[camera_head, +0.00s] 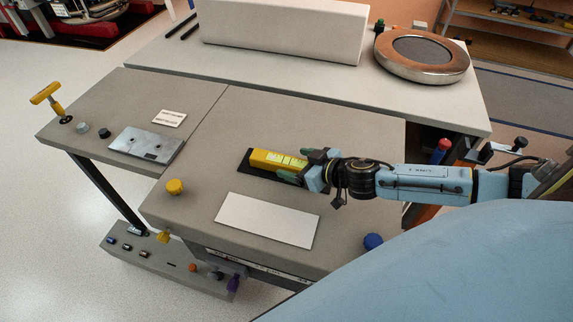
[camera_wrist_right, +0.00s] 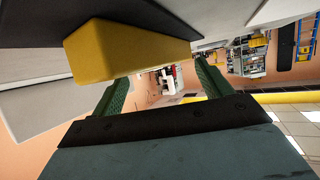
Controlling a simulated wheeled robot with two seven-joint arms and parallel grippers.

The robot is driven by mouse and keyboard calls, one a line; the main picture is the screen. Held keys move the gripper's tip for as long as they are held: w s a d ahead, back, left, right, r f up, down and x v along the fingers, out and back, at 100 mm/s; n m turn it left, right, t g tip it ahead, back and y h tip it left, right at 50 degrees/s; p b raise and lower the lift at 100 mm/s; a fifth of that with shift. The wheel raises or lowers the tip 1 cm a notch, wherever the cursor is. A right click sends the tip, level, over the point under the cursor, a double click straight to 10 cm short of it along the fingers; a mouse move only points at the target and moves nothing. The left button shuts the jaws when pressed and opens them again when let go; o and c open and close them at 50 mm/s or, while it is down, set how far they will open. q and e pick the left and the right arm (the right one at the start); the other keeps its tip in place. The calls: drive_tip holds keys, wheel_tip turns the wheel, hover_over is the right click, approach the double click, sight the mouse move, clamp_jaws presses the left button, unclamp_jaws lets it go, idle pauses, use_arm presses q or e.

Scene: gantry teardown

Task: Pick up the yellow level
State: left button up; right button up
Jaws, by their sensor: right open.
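The yellow level (camera_head: 268,160) lies on a dark recess or mat in the grey bench top, with a pale marked strip along it. Its yellow block end (camera_wrist_right: 125,52) shows large in the right wrist view. My right gripper (camera_head: 293,164) reaches in from the right at the level's right end. Its green fingers are apart, and one lies along the level's near side in the head view. In the right wrist view the gripper (camera_wrist_right: 160,82) is open, with the level beyond the fingertips. I cannot tell whether the fingers touch it. My left gripper is out of view.
A white plate (camera_head: 267,220) lies in front of the level. A yellow knob (camera_head: 175,186) and a blue knob (camera_head: 373,242) stand near the bench edge. A metal plate (camera_head: 146,146) and a yellow T-handle (camera_head: 46,95) are left. A round copper-rimmed device (camera_head: 422,55) stands behind.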

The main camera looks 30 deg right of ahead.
sight(286, 165)
drive_tip(key=shift+x, duration=1.25)
drive_tip(key=shift+f, duration=0.1)
drive_tip(key=c, duration=1.7)
